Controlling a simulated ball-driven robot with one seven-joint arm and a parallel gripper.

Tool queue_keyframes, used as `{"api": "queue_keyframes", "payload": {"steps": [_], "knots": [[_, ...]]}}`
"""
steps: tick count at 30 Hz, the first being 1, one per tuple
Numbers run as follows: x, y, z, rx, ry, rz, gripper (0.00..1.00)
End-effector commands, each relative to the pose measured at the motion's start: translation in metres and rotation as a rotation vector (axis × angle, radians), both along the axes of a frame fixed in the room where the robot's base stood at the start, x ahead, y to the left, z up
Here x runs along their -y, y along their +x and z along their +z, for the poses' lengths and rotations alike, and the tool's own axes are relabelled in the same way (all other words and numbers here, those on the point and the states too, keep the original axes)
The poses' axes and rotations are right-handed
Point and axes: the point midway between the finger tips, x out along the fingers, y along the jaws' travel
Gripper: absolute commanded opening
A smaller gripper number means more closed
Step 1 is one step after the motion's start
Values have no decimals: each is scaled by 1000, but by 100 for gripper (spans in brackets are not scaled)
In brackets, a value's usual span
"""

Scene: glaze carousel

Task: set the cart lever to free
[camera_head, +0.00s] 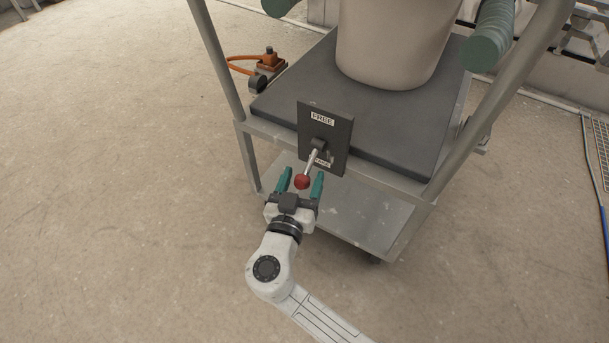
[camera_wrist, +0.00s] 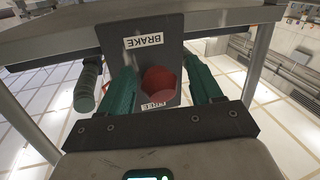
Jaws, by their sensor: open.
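The cart lever is a metal rod (camera_head: 312,160) with a red ball knob (camera_head: 302,182) on a dark plate (camera_head: 340,134) at the cart's front edge. The plate's upper label reads FREE (camera_head: 322,118); the lower label, partly hidden by the rod, reads BRAKE in the wrist view (camera_wrist: 143,41). The lever slants down, its knob on the BRAKE side. My gripper (camera_head: 303,173) is open, its green fingers on either side of the knob. In the wrist view the red knob (camera_wrist: 160,85) shows between the fingers, with gaps; I cannot tell whether anything touches.
The grey cart (camera_head: 400,192) carries a large pale pot (camera_head: 390,45) on its dark top. A lower shelf (camera_head: 365,215) lies under it. An orange and dark device (camera_head: 267,67) is on the left behind the cart. The floor to the left is clear.

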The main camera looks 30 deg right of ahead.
Motion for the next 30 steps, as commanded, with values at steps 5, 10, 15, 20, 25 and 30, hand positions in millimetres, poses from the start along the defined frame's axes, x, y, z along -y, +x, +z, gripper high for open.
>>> {"api": "queue_keyframes", "payload": {"steps": [5, 10, 15, 20, 25, 30], "knots": [[11, 10, -1, -1, 0, -2, 64], [14, 13, 0, -1, 0, 0, 64], [13, 13, 0, -1, 0, 0, 64], [13, 12, 0, -1, 0, 0, 49], [13, 12, 0, -1, 0, -1, 33], [13, 12, 0, -1, 0, 0, 17]]}}
